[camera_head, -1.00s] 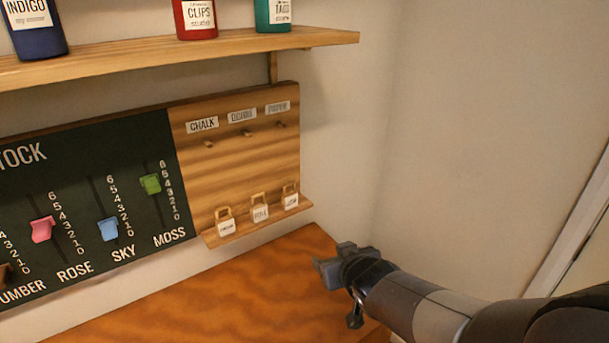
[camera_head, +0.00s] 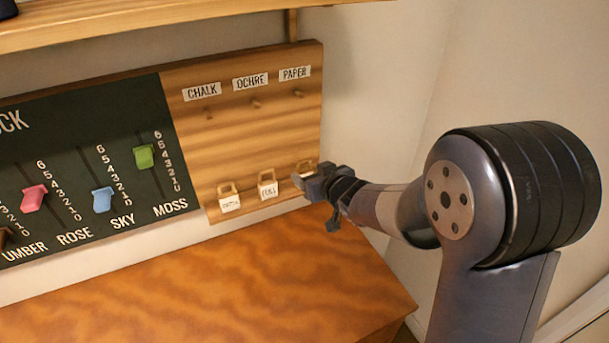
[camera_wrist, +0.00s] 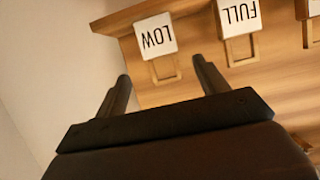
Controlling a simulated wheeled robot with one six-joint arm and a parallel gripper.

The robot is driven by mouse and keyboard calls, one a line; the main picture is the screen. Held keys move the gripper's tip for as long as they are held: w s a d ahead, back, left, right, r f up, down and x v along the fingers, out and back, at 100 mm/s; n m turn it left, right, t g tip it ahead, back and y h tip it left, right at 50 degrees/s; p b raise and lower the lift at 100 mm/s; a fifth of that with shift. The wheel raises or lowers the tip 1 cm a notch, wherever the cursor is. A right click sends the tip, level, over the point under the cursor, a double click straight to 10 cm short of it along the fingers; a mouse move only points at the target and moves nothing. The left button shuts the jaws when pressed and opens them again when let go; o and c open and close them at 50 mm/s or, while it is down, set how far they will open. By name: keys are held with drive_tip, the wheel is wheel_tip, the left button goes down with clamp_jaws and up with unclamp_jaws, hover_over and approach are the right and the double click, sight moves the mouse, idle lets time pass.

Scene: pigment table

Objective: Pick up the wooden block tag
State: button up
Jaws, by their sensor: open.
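Three wooden block tags with white labels and square loop handles stand on the ledge of the wooden peg panel. The LOW tag (camera_wrist: 156,36) is upside down in the wrist view, with its loop ahead of the gap between my fingers. In the head view my gripper (camera_head: 304,183) partly hides this right-hand tag (camera_head: 306,167). The FULL tag (camera_head: 268,188) is in the middle and also shows in the wrist view (camera_wrist: 238,17). The left tag (camera_head: 228,201) has a label too small to read. My gripper is open and empty, also seen in the wrist view (camera_wrist: 162,82).
Empty pegs under CHALK, OCHRE and PAPER labels (camera_head: 250,82) are above the tags. A dark board (camera_head: 90,160) with coloured sliders is to the left. A shelf (camera_head: 180,22) overhangs above. The wooden tabletop (camera_head: 220,285) below is clear.

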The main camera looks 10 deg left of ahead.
sight(304, 171)
drive_tip(key=shift+p+x, duration=0.65)
drive_tip(key=shift+x, duration=2.05)
drive_tip(key=shift+s+a+f, duration=0.1)
drive_tip(key=shift+s+f, duration=0.1)
drive_tip(key=shift+c, duration=0.4)
drive_tip(key=c, duration=1)
drive_tip(key=shift+r, duration=0.15)
